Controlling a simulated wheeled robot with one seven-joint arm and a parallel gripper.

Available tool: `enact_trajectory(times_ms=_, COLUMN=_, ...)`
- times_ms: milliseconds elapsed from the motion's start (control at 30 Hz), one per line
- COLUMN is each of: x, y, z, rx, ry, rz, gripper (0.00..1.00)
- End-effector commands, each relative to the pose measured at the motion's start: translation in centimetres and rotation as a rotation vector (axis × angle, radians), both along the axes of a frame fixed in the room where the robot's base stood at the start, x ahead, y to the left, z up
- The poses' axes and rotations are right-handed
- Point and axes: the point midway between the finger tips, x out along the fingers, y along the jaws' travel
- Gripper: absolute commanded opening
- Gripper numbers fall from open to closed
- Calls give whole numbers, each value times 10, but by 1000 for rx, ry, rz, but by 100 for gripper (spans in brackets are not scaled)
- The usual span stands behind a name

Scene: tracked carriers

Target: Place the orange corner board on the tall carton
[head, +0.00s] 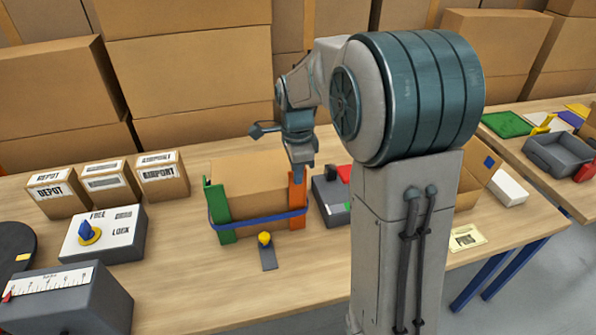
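The brown carton (252,182) stands in the middle of the table. The orange corner board (298,195) is upright at its right front corner; whether it touches the carton is not clear. A green corner board (219,212) is upright at the left front corner. A blue strap (262,220) runs low across the front, around both boards. My gripper (302,168) points down at the top of the orange board. Its fingertips overlap the board's upper end in the picture, and whether they are shut on it cannot be made out.
Three small labelled boxes (107,184) and a white-topped dial box (103,236) stand to the left. A small grey piece with a yellow knob (266,248) lies in front of the carton. A dark grey device (330,200) is close on the right.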

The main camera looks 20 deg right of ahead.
Motion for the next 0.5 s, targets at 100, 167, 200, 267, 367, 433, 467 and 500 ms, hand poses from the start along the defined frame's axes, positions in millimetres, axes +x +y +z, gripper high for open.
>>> enact_trajectory(times_ms=100, x=0, y=0, z=-1, rx=0, ry=0, rz=0, gripper=0)
enact_trajectory(times_ms=167, x=0, y=0, z=-3, rx=0, ry=0, rz=0, gripper=0)
enact_trajectory(times_ms=200, x=0, y=0, z=-3, rx=0, ry=0, rz=0, gripper=10)
enact_trajectory(times_ms=267, x=0, y=0, z=-2, rx=0, ry=0, rz=0, gripper=27)
enact_trajectory(times_ms=367, x=0, y=0, z=-2, rx=0, ry=0, rz=0, gripper=27)
enact_trajectory(times_ms=433, x=0, y=0, z=-2, rx=0, ry=0, rz=0, gripper=27)
enact_trajectory(times_ms=467, x=0, y=0, z=-2, rx=0, ry=0, rz=0, gripper=27)
enact_trajectory(times_ms=500, x=0, y=0, z=-2, rx=0, ry=0, rz=0, gripper=27)
